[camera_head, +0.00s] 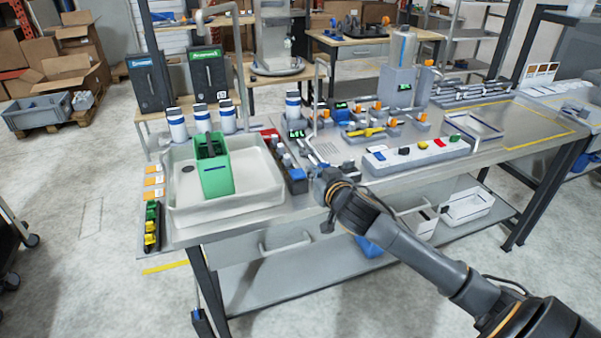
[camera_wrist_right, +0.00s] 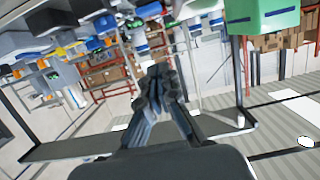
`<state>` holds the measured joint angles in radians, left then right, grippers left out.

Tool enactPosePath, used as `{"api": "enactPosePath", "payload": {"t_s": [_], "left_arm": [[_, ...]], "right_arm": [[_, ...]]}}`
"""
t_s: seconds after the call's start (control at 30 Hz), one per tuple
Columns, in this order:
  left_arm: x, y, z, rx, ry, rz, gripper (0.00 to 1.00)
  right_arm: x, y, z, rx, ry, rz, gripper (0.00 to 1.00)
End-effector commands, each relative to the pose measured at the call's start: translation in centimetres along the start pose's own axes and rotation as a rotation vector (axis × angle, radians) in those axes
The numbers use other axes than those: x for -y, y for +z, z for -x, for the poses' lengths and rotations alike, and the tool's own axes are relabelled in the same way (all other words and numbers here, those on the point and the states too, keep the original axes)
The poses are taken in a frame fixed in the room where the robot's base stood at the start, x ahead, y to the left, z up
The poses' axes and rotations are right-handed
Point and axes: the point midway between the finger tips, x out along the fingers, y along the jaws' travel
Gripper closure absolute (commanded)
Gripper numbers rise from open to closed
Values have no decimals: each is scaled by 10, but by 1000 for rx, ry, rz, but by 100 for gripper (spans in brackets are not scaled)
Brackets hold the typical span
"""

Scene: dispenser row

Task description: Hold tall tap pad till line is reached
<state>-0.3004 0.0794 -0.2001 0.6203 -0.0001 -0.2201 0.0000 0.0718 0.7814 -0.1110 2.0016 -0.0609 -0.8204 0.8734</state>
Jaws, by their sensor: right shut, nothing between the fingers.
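A green container (camera_head: 216,174) stands upright in the white sink tray (camera_head: 240,207), with a short dark mark on its front; its fill level cannot be read. It also shows at the top right of the right wrist view (camera_wrist_right: 262,16). A thin, curved metal pipe (camera_head: 316,92), possibly the tall tap, rises right of the tray. A dark strip with a blue pad (camera_head: 297,174) lies beside the tray; I cannot tell whether it is the tap's pad. My right gripper (camera_head: 328,197) is shut and empty by the bench's front edge, right of this strip. It shows shut in the wrist view (camera_wrist_right: 157,78). My left gripper is out of view.
White-and-blue bottles (camera_head: 177,127) stand behind the tray. A grey dispenser (camera_head: 397,88) with a clear cylinder stands at the back right. A white panel with coloured buttons (camera_head: 416,153) lies right of my gripper. Dark dispensers (camera_head: 209,75) stand behind the bottles.

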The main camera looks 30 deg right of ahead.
Motion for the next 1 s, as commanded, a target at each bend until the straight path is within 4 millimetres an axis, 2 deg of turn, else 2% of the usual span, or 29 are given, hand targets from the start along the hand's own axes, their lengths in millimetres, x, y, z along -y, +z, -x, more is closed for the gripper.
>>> {"api": "enactPosePath", "payload": {"t_s": [0.13,0.27,0.87,0.9,1.0], "left_arm": [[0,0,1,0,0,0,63],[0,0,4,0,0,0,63],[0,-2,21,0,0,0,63],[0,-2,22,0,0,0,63],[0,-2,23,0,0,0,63]], "right_arm": [[0,0,-2,0,0,-1,100],[0,-2,-13,-1,1,-2,100],[0,-2,-103,0,1,-2,100],[1,11,-103,5,0,-1,100],[0,25,-106,4,-1,0,100]]}}
